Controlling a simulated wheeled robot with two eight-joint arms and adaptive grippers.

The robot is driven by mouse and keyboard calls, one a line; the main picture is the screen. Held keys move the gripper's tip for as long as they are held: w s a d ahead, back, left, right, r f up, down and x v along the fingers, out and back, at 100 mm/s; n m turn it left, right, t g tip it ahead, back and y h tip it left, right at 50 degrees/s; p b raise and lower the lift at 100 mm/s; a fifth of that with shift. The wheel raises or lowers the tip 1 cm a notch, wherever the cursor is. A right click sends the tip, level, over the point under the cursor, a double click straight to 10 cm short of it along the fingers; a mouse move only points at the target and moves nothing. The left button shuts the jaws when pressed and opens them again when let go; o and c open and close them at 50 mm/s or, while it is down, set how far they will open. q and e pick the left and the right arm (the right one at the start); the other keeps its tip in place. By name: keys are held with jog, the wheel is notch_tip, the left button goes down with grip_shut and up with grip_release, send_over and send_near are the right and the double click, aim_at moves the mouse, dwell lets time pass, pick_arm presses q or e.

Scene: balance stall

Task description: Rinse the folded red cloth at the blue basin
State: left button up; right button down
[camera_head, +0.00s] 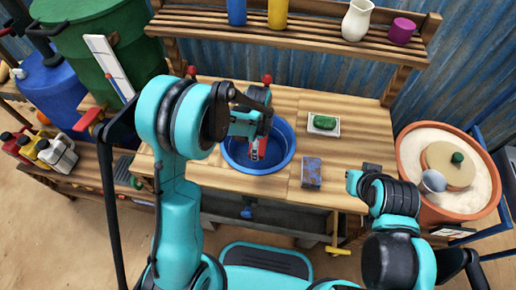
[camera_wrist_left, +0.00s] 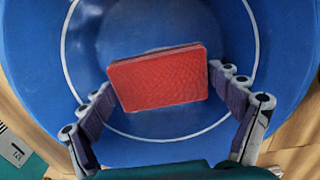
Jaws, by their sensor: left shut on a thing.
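The blue basin (camera_head: 289,160) stands on the wooden table. My left gripper (camera_head: 257,150) is down inside it. In the left wrist view the folded red cloth (camera_wrist_left: 158,80) is a flat red block between the fingers of my left gripper (camera_wrist_left: 162,78), which is shut on it. The cloth is over the basin's floor, slightly tilted; I cannot tell whether it touches water. In the head view the cloth is mostly hidden by the gripper. My right arm is at the right front of the table; its fingers cannot be made out.
A green sponge or soap on a white dish (camera_head: 323,131) and a blue-grey block (camera_head: 311,172) lie right of the basin. A shelf (camera_head: 300,28) with a white jug (camera_head: 357,20) runs behind. A terracotta pot (camera_head: 409,150) stands right, a green barrel (camera_head: 130,55) left.

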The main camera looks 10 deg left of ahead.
pick_arm(q)
notch_tip(320, 180, up, 11)
jog(key=p, duration=0.7)
jog(key=shift+f, duration=0.1)
dwell(2.1)
notch_tip(320, 180, up, 4)
jog(key=p, duration=0.2)
jog(key=shift+p, duration=0.4)
dwell(0.5)
